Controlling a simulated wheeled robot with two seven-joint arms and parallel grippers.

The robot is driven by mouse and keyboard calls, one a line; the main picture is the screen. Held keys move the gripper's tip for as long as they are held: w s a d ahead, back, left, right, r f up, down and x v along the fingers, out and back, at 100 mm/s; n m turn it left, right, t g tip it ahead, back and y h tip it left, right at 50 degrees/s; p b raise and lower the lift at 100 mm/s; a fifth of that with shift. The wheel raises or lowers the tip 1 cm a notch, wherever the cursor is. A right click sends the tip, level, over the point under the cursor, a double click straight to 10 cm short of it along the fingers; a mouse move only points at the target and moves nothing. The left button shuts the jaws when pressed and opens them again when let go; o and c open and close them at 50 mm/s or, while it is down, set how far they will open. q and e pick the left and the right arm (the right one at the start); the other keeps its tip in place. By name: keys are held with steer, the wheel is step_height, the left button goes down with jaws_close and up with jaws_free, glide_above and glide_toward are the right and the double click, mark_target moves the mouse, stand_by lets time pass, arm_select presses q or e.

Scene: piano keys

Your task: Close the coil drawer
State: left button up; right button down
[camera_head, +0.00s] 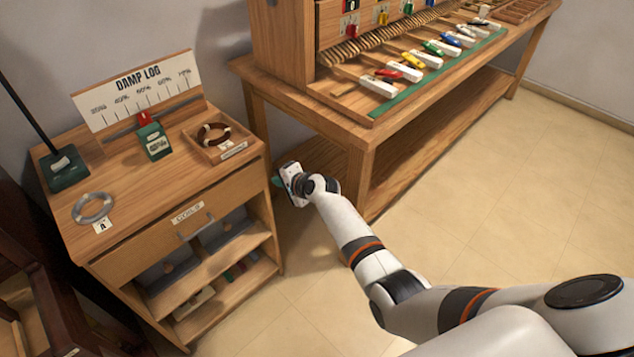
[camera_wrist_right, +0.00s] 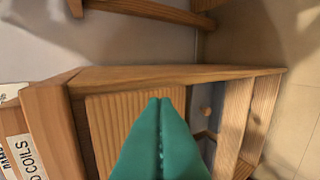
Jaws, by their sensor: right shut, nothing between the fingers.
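The coil drawer (camera_head: 185,217) is in the left wooden cabinet, under its top. Its front carries a "COILS" label and a small handle (camera_head: 190,235). In the head view the front sits close below the edge of the cabinet top; I cannot tell how far it stands out. My right gripper (camera_head: 278,182) is just right of the cabinet, in the gap before the bench, apart from the drawer handle. Its green fingers (camera_wrist_right: 160,101) are shut and empty in the wrist view, over wooden cabinet parts. My left gripper is not in view.
On the cabinet top stand a damp log board (camera_head: 140,85), a green block (camera_head: 154,140), a wound-coil tray (camera_head: 222,138) and a grey ring (camera_head: 92,207). Open shelves (camera_head: 210,272) lie below the drawer. The workbench (camera_head: 400,130) is at right. The floor (camera_head: 480,190) in front is clear.

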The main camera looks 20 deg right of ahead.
steer(key=p+v, duration=0.2)
steer(key=v, duration=0.8)
steer(key=s+f+n+g+h+p, duration=0.1)
steer(key=s+f+n+g, duration=0.25)
steer(key=s+f, duration=0.9)
steer(key=s+f+n+g+h, duration=0.2)
steer(key=s+f+n, duration=0.2)
steer(key=s+f, duration=0.85)
arm_select(q)
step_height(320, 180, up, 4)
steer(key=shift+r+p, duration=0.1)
steer(key=shift+p, duration=0.35)
arm_select(e)
steer(key=s+f+n+g, duration=0.2)
steer(key=s+f+n, duration=0.2)
steer(key=s, duration=1)
steer(key=s+d+f+n+g+h, duration=0.1)
steer(key=s+f+n, duration=0.4)
steer(key=s+f, duration=0.5)
steer(key=s+g, duration=0.1)
steer(key=s, duration=0.3)
steer(key=shift+s+d+f+g, duration=0.3)
steer(key=shift+g, duration=0.05)
